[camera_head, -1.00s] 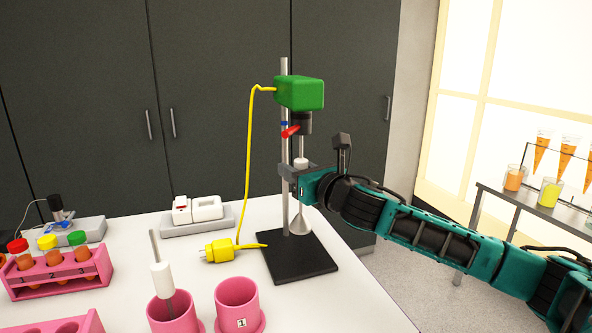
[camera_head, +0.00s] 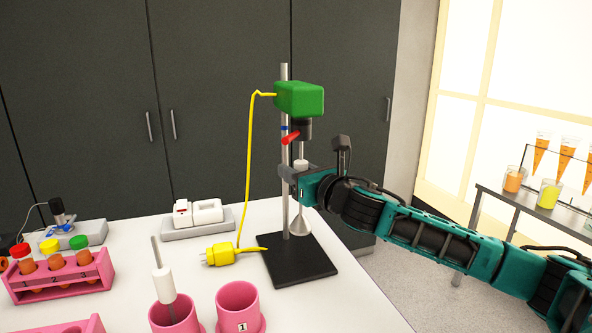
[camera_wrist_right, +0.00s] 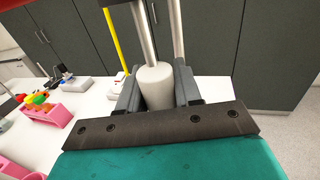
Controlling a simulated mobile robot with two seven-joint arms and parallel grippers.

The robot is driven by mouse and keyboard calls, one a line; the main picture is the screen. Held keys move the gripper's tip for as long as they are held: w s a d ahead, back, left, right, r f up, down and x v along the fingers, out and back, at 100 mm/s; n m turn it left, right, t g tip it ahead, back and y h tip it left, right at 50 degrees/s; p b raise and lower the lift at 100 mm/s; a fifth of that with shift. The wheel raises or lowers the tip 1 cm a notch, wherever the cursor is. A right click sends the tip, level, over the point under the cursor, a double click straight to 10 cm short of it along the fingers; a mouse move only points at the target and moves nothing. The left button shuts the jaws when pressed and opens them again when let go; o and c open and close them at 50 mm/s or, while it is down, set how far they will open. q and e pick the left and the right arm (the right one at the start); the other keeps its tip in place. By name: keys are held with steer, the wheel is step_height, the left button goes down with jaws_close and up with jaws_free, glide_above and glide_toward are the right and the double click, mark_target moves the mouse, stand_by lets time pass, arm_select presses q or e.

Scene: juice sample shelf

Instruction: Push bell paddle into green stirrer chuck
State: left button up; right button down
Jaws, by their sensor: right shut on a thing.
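The green stirrer (camera_head: 299,99) is on a metal stand, with a dark chuck (camera_head: 302,129) under its head and a red lever (camera_head: 290,138) at the chuck. My right gripper (camera_head: 293,174) is shut on the bell paddle's white grip (camera_head: 301,164), below the chuck. The white grip also shows between the fingers in the right wrist view (camera_wrist_right: 156,88). The paddle is upright; its shaft rises to the chuck's underside, and I cannot tell whether it is inside. Its metal bell (camera_head: 299,227) hangs above the black base plate (camera_head: 298,261). My left gripper is out of view.
The stand's pole (camera_head: 285,205) is close beside the gripper. A yellow plug and cable (camera_head: 221,254) lie left of the base. Pink holders (camera_head: 237,299), one with a white-gripped stirrer (camera_head: 163,285), and a pink tube rack (camera_head: 62,283) occupy the front left. A white power socket (camera_head: 198,213) sits behind.

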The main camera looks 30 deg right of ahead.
steer(key=shift+r+p, duration=0.8)
steer(key=shift+r, duration=0.3)
steer(key=shift+r, duration=0.2)
steer(key=c, duration=1.1)
jaws_free()
steer(key=o, duration=0.4)
steer(key=shift+f, duration=0.2)
